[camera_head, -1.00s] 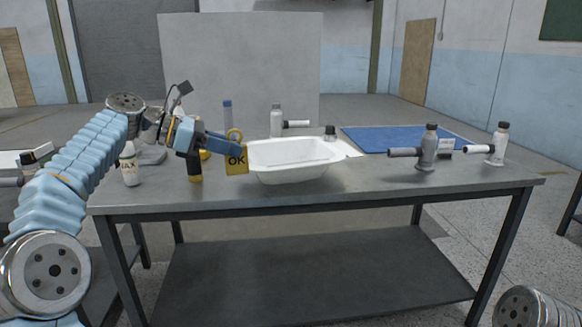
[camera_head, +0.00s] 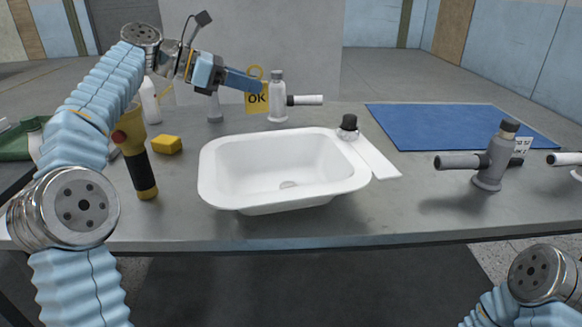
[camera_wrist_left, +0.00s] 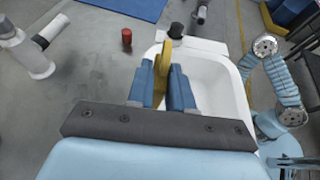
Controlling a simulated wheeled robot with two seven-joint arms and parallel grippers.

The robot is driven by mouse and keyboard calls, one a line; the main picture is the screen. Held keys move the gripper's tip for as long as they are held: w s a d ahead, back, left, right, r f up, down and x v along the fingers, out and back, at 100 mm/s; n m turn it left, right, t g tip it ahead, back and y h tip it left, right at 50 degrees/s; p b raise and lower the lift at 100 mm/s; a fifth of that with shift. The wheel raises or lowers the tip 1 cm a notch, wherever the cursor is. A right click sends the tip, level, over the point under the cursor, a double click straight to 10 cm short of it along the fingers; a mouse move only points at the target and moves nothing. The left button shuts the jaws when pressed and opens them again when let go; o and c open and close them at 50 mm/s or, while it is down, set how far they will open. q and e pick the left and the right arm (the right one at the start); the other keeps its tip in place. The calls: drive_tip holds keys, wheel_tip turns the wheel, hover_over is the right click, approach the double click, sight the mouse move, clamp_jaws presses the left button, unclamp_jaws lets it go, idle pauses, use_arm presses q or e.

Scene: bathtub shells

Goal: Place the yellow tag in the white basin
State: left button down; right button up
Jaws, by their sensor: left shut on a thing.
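The yellow tag (camera_head: 257,101) reads "OK" and has a ring at its top. My left gripper (camera_head: 262,84) is shut on the tag and holds it upright in the air, above and behind the basin's back left part in the head view. In the left wrist view the tag (camera_wrist_left: 162,62) sits between the blue fingers (camera_wrist_left: 164,80), with the basin below. The white basin (camera_head: 215,180) stands on the grey table and is empty, with a drain in its floor. It also shows in the left wrist view (camera_wrist_left: 222,85).
A yellow and black flashlight (camera_head: 138,160) and a yellow block (camera_head: 167,145) are left of the basin. A grey valve fitting (camera_head: 495,160) and a blue mat (camera_head: 440,125) lie right. A black-capped item (camera_head: 348,124) is by the back right rim.

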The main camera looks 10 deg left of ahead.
use_arm(q)
drive_tip(key=shift+w+d, duration=0.1)
drive_tip(key=shift+w, duration=0.2)
drive_tip(key=shift+d+f, duration=0.1)
drive_tip(key=shift+d, duration=0.2)
drive_tip(key=shift+s+d+f+b, duration=0.4)
drive_tip(key=shift+s+d+f, duration=0.5)
drive_tip(key=shift+d+f, duration=1.15)
drive_tip(key=shift+s+d+f+b, duration=0.35)
drive_tip(key=shift+s+d+f, duration=0.6)
drive_tip(key=shift+d+f, duration=1.1)
drive_tip(key=shift+s+d+f+b, duration=0.4)
drive_tip(key=shift+s+d+f, duration=0.5)
drive_tip(key=shift+d+f, duration=1.15)
use_arm(e)
drive_tip(key=shift+w+f, duration=0.2)
drive_tip(key=shift+f, duration=0.35)
drive_tip(key=shift+w+f, duration=0.2)
drive_tip(key=shift+f, duration=0.35)
use_arm(q)
drive_tip(key=shift+a+f, duration=0.15)
drive_tip(key=shift+f, duration=0.15)
use_arm(e)
drive_tip(key=shift+f, duration=0.1)
use_arm(q)
drive_tip(key=c, duration=1)
unclamp_jaws()
